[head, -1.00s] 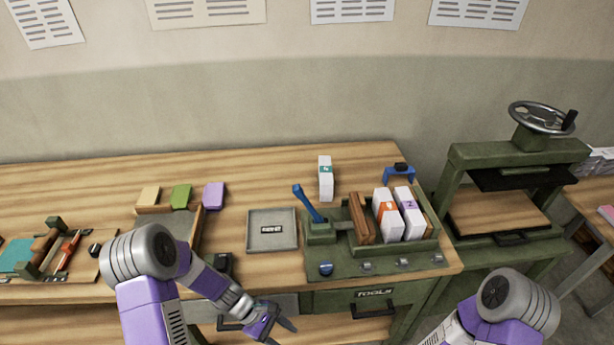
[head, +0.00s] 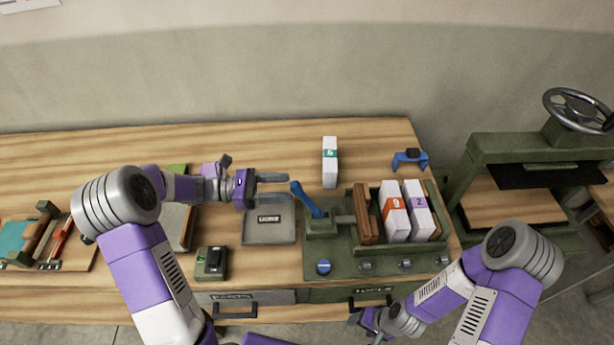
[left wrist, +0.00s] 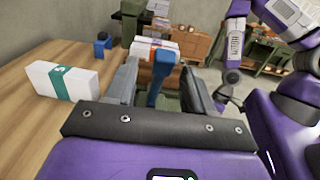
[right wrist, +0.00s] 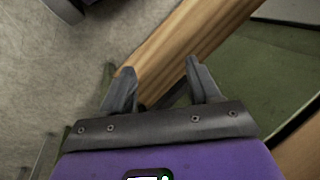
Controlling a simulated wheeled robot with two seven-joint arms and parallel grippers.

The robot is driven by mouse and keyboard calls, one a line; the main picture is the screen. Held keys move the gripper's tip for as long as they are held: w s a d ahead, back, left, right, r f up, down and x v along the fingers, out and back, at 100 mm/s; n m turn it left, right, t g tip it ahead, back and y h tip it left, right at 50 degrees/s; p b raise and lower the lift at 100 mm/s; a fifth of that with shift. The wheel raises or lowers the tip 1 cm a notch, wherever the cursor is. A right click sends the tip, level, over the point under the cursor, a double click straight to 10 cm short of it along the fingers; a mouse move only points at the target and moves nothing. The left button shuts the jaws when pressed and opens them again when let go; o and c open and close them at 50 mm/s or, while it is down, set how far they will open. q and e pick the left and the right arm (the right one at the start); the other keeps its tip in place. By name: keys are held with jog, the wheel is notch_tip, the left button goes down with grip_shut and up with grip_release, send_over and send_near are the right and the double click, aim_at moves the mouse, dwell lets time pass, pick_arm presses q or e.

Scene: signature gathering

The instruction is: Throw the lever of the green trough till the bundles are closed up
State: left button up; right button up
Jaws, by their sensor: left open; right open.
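The green trough (head: 345,262) stands on the bench with its blue lever (head: 306,199) at its left end, tilted to the upper left. Two white bundles, one with an orange label (head: 393,218) and one with a purple label (head: 417,215), lean in the trough right of a brown wooden block (head: 366,218). My left gripper (head: 288,187) is open just left of the lever's top. In the left wrist view the blue lever (left wrist: 160,75) shows between the open fingers (left wrist: 158,88), with no clear contact. My right gripper (head: 357,322) is open and empty in front of the bench edge.
A grey tray (head: 268,236) lies left of the trough. A green press (head: 530,146) stands at right.

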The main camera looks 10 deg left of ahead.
aim_at(299, 188)
pick_arm(q)
jog(key=x, duration=0.6)
jog(key=shift+s+d+f, duration=0.1)
jog(key=shift+s+d, duration=0.05)
jog(key=shift+d, duration=0.15)
grip_shut()
